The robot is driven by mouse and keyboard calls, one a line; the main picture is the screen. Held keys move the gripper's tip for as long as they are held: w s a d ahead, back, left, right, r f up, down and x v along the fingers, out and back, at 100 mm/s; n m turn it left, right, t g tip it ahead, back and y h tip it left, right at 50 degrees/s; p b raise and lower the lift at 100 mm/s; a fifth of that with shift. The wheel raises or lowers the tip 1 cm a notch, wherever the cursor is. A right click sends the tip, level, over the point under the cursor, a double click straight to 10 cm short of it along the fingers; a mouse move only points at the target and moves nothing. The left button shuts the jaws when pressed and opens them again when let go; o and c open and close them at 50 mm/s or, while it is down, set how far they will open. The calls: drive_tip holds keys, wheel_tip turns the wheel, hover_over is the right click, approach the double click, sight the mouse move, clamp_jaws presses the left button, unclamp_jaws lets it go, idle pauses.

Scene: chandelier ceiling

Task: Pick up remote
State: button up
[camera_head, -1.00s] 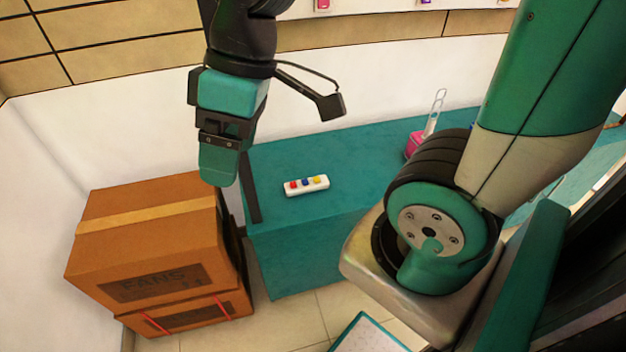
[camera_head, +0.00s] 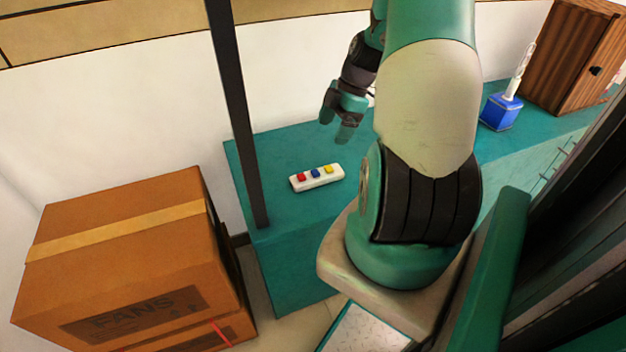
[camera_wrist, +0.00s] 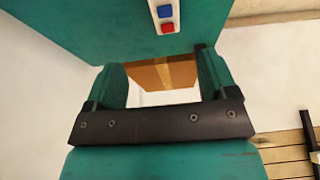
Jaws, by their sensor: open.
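The remote (camera_head: 316,178) is a small white bar with red, blue and yellow buttons. It lies flat on the teal counter (camera_head: 285,218) near its left end. In the wrist view the remote (camera_wrist: 165,14) shows at the top edge, with its blue and red buttons visible and the rest cut off. My gripper (camera_head: 335,130) is open and empty, above and behind the remote in the head view. It does not touch the remote. In the wrist view my gripper (camera_wrist: 162,82) has its two teal fingers spread apart.
Stacked cardboard boxes (camera_head: 120,275) stand left of the counter. A dark upright post (camera_head: 238,120) rises at the counter's left end. A blue object with a white handle (camera_head: 502,108) and a brown wooden cabinet (camera_head: 568,55) stand farther right. The counter around the remote is clear.

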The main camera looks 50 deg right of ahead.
sight(318, 171)
drive_tip(key=b+x, duration=0.1)
drive_tip(key=x, duration=0.7)
drive_tip(key=shift+s+f, duration=0.1)
drive_tip(key=shift+f, duration=0.2)
drive_tip(key=x, duration=0.2)
drive_tip(key=s+b+x, duration=0.1)
drive_tip(key=x, duration=0.2)
drive_tip(key=shift+w+f, duration=0.15)
drive_tip(key=c, duration=1.1)
wheel_tip(318, 171, up, 20)
drive_tip(key=p, duration=0.3)
drive_tip(key=shift+p, duration=0.35)
